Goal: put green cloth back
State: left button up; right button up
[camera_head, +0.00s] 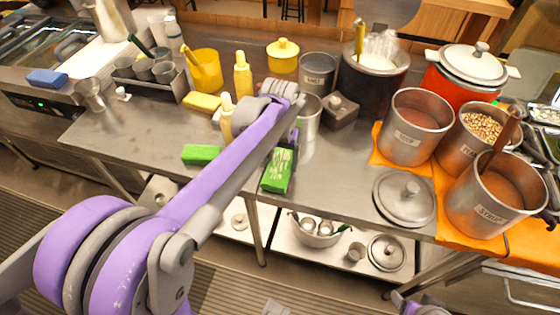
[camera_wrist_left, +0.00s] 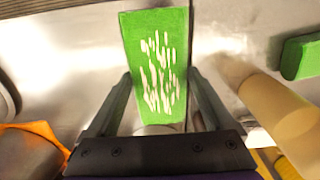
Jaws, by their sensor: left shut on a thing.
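A green cloth (camera_head: 277,172) with white streaks is near the front edge of the steel table (camera_head: 330,200). It also shows in the left wrist view (camera_wrist_left: 155,60), lying lengthwise between my two fingers. My left gripper (camera_head: 281,148) reaches down over it from the purple arm and is shut on its near end; the fingers (camera_wrist_left: 160,98) flank it on both sides. I cannot tell whether the cloth touches the table. A second, plain green piece (camera_head: 201,154) lies to the left on the table, and shows at the right in the wrist view (camera_wrist_left: 300,57). My right gripper is out of view.
A cream bottle (camera_head: 227,118) stands close to my left gripper. A yellow block (camera_head: 201,103), a grey pot (camera_head: 318,72) and a dark box (camera_head: 342,110) are behind. A lid (camera_head: 404,198) and pots on orange cloth (camera_head: 470,222) fill the right.

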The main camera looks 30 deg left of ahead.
aim_at(280, 163)
pick_arm(q)
jog(key=shift+f, duration=0.2)
jog(key=o, duration=0.9)
jog(key=shift+f, duration=0.1)
jog(key=shift+r, duration=0.45)
notch_tip(280, 163, up, 11)
jog(key=p, duration=0.1)
jog(key=s+d+f+m+t, duration=0.1)
jog(key=s+d+f, duration=0.1)
jog(key=s+f, duration=0.2)
jog(key=s+d+f+m+t, duration=0.1)
jog(key=s+d+f+t, duration=0.1)
jog(key=s+f, duration=0.3)
jog(key=s+d+f+t, duration=0.2)
jog(key=s+f, duration=0.3)
jog(key=s, duration=0.2)
jog(key=shift+s+d+f+m, duration=0.1)
jog(key=shift+s+d+m, duration=0.3)
